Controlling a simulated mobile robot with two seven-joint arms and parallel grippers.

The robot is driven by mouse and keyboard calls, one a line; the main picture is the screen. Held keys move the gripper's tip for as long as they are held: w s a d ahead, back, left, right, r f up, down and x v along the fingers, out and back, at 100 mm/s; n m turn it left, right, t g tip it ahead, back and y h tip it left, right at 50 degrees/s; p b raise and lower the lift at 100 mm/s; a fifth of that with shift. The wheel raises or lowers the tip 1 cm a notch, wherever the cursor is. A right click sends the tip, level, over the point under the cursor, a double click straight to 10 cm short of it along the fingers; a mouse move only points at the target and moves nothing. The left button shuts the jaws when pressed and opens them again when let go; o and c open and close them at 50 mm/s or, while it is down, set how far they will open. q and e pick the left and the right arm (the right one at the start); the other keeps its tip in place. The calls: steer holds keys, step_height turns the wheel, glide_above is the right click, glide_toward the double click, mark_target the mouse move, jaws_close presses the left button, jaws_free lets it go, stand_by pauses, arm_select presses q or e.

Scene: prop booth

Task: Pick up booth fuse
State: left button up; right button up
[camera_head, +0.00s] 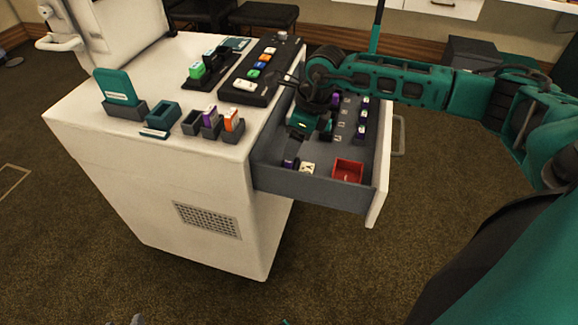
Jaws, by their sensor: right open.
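Small fuse-like pieces with purple, white and orange parts show in two places, and I cannot tell which one is the booth fuse. In the open drawer (312,187), a dark purple piece (290,162) lies at the near left beside a white piece (307,168). Purple and white pieces (363,115) stand along the drawer's right side. On the cabinet top, a purple piece (210,117) and an orange and white piece (232,119) stand in dark holders. My right gripper (309,130) is open, pointing down into the drawer above the dark purple piece.
A red tray (347,171) sits in the drawer's near right corner. The white cabinet (155,155) carries a dark button panel (262,70), a teal card in a stand (114,87) and an empty-looking teal holder (163,114). The drawer's white front (384,180) stands out to the right.

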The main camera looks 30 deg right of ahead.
mark_target(289, 163)
steer(key=b+x, duration=0.1)
steer(key=x, duration=0.4)
steer(key=shift+d+f, duration=0.2)
steer(key=c, duration=1.1)
steer(key=shift+r, duration=0.1)
